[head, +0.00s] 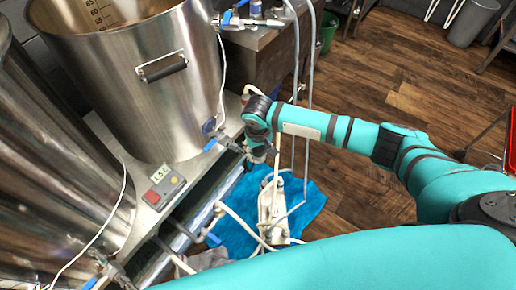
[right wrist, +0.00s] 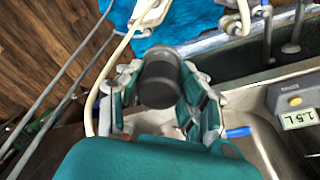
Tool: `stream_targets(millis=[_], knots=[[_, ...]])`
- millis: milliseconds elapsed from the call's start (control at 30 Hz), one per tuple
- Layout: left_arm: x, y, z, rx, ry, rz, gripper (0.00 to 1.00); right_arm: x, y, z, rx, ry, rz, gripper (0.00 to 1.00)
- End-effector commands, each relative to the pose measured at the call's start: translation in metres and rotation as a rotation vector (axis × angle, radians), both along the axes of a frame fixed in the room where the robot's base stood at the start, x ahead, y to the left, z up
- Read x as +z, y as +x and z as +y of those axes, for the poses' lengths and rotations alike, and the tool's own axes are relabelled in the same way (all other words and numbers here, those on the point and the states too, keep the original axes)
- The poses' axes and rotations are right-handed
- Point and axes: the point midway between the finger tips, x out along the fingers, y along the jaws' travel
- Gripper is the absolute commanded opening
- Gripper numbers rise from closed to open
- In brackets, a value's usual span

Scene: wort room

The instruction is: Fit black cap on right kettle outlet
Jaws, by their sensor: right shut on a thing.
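The right kettle (head: 120,90) is a big steel pot with a black side handle. Its outlet valve (head: 212,132), with a blue lever, sits low on its right side. My right gripper (head: 262,158) is beside the outlet's end, which it partly hides. In the right wrist view the right gripper (right wrist: 160,95) is shut on the black cap (right wrist: 160,78), a dark round piece between the fingers. A blue lever (right wrist: 238,132) shows just right of the fingers there. I cannot tell whether the cap touches the outlet. My left gripper is out of view.
The left kettle (head: 50,150) stands close by, with a 1.5 L display box (head: 163,186) between the kettles. Hoses and a white pump (head: 272,205) on a blue cloth (head: 240,240) lie below my right gripper. Wooden floor (head: 385,85) is open beyond.

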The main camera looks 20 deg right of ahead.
Motion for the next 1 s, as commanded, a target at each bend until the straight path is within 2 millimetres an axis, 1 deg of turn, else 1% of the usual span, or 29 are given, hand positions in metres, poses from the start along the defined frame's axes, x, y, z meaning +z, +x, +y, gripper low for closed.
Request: stream_targets(millis=[33,67,233,500,633,767,1000], knots=[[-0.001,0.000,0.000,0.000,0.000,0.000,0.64,-0.002,0.000,0.000,0.000,0.000,0.000,0.04],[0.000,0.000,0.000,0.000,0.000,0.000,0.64,-0.001,0.000,0.000,0.000,0.000,0.000,0.41],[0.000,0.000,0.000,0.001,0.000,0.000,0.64,0.000,0.000,0.000,0.000,0.000,-0.001,0.63],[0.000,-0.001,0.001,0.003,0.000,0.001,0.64,0.000,0.000,0.000,0.000,0.000,0.000,0.64],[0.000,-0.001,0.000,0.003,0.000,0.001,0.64,0.009,0.000,0.000,0.000,0.001,-0.001,0.64],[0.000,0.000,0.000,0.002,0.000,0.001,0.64,0.031,-0.003,0.001,0.002,0.002,-0.004,0.64],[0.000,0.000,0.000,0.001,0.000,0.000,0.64,0.082,-0.009,0.003,0.001,0.002,-0.004,0.64]])
